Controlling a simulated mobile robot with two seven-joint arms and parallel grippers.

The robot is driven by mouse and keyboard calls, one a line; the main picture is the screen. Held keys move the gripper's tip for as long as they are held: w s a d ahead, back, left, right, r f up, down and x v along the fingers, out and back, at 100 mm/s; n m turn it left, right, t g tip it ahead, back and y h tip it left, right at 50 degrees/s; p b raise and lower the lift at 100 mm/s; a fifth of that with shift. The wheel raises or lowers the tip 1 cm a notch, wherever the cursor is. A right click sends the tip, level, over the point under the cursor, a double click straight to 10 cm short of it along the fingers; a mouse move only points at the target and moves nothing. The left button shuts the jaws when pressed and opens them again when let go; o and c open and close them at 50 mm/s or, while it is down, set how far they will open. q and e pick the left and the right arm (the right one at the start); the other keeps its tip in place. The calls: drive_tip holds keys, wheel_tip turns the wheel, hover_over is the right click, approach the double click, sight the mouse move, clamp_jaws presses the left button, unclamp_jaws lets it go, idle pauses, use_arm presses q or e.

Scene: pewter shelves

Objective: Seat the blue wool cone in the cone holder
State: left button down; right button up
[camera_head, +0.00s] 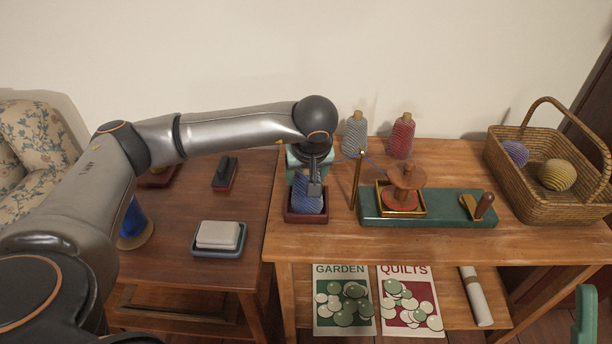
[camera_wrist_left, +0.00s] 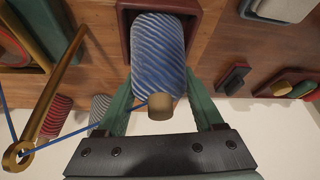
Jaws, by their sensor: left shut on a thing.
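The blue wool cone (camera_head: 307,192) stands roughly upright over the cone holder, a small dark red square box (camera_head: 306,218) at the left front of the light wooden table. My left gripper (camera_head: 316,178) is shut on the cone near its top. In the left wrist view the ribbed cone (camera_wrist_left: 158,50) with its tan tip lies between the two green fingers (camera_wrist_left: 160,108). Its wide end is within the outline of the red holder (camera_wrist_left: 125,22). I cannot tell whether it touches the holder's floor.
A brass post (camera_head: 357,182) with a blue yarn through its eye and a green winder board (camera_head: 450,210) stand to the right. Grey (camera_head: 354,133) and red (camera_head: 402,137) cones stand behind. A wicker basket (camera_head: 545,195) is at far right. A darker table (camera_head: 190,215) adjoins left.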

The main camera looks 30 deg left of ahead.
use_arm(q)
unclamp_jaws()
drive_tip(key=shift+f, duration=0.15)
